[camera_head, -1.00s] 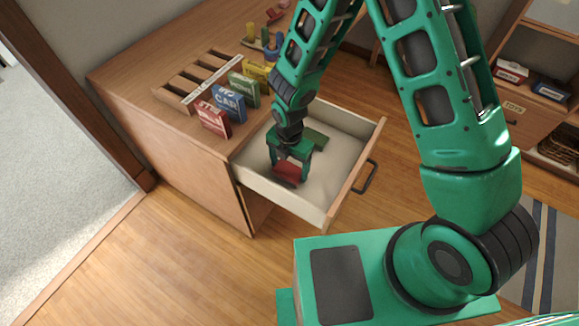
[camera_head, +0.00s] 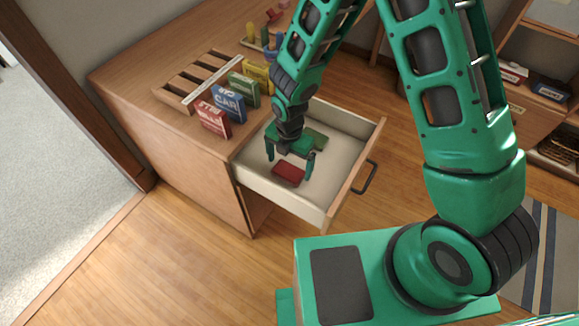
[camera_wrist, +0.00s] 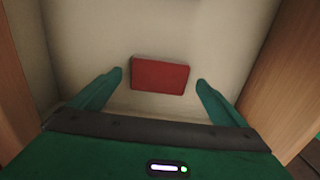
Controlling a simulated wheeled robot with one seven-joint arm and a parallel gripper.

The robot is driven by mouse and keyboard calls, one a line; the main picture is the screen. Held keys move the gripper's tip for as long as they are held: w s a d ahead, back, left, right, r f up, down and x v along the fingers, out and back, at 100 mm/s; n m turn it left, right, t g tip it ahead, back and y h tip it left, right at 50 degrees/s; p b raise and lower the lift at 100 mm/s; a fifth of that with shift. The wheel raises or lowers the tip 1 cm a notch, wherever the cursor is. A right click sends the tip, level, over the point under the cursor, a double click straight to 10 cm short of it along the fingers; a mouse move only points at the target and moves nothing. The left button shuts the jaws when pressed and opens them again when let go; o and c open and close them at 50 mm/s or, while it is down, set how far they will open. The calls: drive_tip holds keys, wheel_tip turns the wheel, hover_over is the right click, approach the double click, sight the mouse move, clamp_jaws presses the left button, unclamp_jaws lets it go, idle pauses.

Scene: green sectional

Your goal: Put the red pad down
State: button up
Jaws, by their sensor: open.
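The red pad (camera_head: 288,174) lies flat on the floor of the open drawer (camera_head: 343,140). In the wrist view the red pad (camera_wrist: 160,74) shows between and just beyond my fingertips, with a gap on both sides. My gripper (camera_head: 289,167) is open and empty, with its fingers spread above the pad. Both fingers also show in the wrist view (camera_wrist: 160,78).
On the cabinet top (camera_head: 135,82) stand red (camera_head: 213,119), blue (camera_head: 229,103), green (camera_head: 245,90) and yellow (camera_head: 257,72) boxes beside a slotted wooden rack (camera_head: 180,97). The drawer's walls rise around my gripper. The drawer's front right floor is clear.

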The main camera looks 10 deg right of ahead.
sight(291, 169)
wheel_tip(291, 169, up, 8)
drive_tip(key=shift+d, duration=0.15)
drive_tip(key=shift+f, duration=0.1)
drive_tip(key=s+d+r+m+h, duration=0.1)
drive_tip(key=d+r+m, duration=0.7)
drive_tip(key=d, duration=0.4)
drive_tip(key=s+d+r+m, duration=0.2)
drive_tip(key=d+r+m, duration=0.65)
drive_tip(key=d, duration=0.35)
drive_tip(key=s+d+r+m, duration=0.4)
drive_tip(key=s+d+m, duration=0.1)
drive_tip(key=s+m, duration=0.4)
drive_tip(key=s+d+r+m+y, duration=0.1)
drive_tip(key=s+d+r+m, duration=0.2)
drive_tip(key=s+d+m, duration=0.3)
drive_tip(key=s+m, duration=0.3)
drive_tip(key=shift+r, duration=0.4)
